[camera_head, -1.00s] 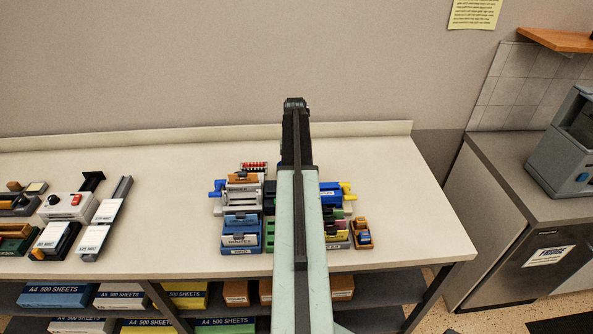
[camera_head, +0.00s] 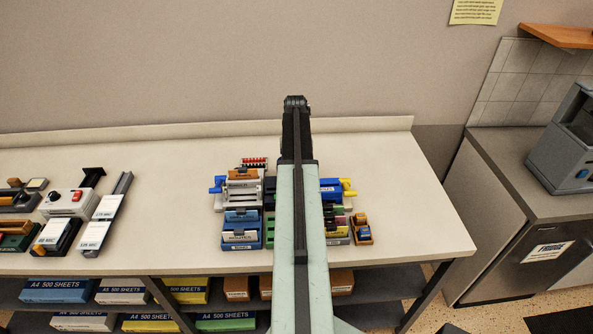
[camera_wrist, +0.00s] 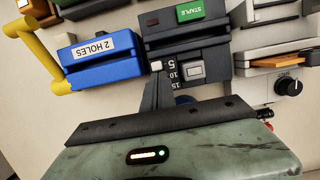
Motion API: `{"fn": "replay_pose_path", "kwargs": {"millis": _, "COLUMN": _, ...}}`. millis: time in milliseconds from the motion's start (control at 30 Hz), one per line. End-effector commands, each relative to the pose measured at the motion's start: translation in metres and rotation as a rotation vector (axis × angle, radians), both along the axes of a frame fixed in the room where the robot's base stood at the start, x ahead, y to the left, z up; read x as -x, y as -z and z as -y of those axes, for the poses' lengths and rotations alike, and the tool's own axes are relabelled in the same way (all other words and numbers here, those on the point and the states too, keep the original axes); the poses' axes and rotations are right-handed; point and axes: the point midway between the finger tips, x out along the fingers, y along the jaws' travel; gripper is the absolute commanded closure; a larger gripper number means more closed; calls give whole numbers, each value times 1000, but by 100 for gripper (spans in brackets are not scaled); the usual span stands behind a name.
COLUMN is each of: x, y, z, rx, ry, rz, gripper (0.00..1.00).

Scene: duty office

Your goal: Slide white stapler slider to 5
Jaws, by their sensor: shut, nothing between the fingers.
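The stapler (camera_wrist: 188,45) is a dark grey box with a green STAPLE label, in the upper middle of the wrist view. Its front has a number scale reading 5, 10, 15 from top to bottom, and a light grey button. The small white slider (camera_wrist: 157,66) sits at the left of the scale, level with the 5. My gripper (camera_wrist: 157,76) is shut and empty, its dark fingertips at or just below the white slider; I cannot tell whether they touch it. In the head view my arm hides the stapler and the fingertips.
A blue hole punch (camera_wrist: 100,58) with a yellow handle is close on the left of the stapler. A light grey device with a black knob (camera_wrist: 289,86) is close on the right. The bench (camera_head: 170,215) is clear between the device groups.

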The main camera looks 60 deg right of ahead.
Motion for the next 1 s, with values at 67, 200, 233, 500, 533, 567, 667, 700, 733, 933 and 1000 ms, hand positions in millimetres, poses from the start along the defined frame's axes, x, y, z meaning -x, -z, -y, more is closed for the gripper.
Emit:
{"fn": "replay_pose_path", "kwargs": {"millis": 67, "x": 0, "y": -16, "z": 0, "rx": -7, "ry": -1, "rz": -4, "gripper": 100}}
{"fn": "replay_pose_path", "kwargs": {"millis": 200, "x": -5, "y": -43, "z": 6, "rx": -4, "ry": -2, "rz": -3, "gripper": 100}}
{"fn": "replay_pose_path", "kwargs": {"millis": 233, "x": -6, "y": -49, "z": 8, "rx": -4, "ry": -2, "rz": -2, "gripper": 100}}
{"fn": "replay_pose_path", "kwargs": {"millis": 500, "x": -13, "y": -91, "z": 19, "rx": 1, "ry": -3, "rz": 0, "gripper": 100}}
{"fn": "replay_pose_path", "kwargs": {"millis": 533, "x": -14, "y": -92, "z": 20, "rx": 1, "ry": -4, "rz": 1, "gripper": 100}}
{"fn": "replay_pose_path", "kwargs": {"millis": 567, "x": -14, "y": -93, "z": 20, "rx": 2, "ry": -4, "rz": 1, "gripper": 100}}
{"fn": "replay_pose_path", "kwargs": {"millis": 667, "x": -15, "y": -91, "z": 20, "rx": 1, "ry": -5, "rz": 1, "gripper": 100}}
{"fn": "replay_pose_path", "kwargs": {"millis": 700, "x": -15, "y": -91, "z": 19, "rx": 1, "ry": -6, "rz": 2, "gripper": 100}}
{"fn": "replay_pose_path", "kwargs": {"millis": 733, "x": -15, "y": -90, "z": 19, "rx": 1, "ry": -6, "rz": 2, "gripper": 100}}
{"fn": "replay_pose_path", "kwargs": {"millis": 933, "x": -23, "y": -90, "z": 10, "rx": 5, "ry": -23, "rz": 4, "gripper": 100}}
{"fn": "replay_pose_path", "kwargs": {"millis": 1000, "x": -42, "y": -89, "z": -12, "rx": 13, "ry": -62, "rz": 11, "gripper": 100}}
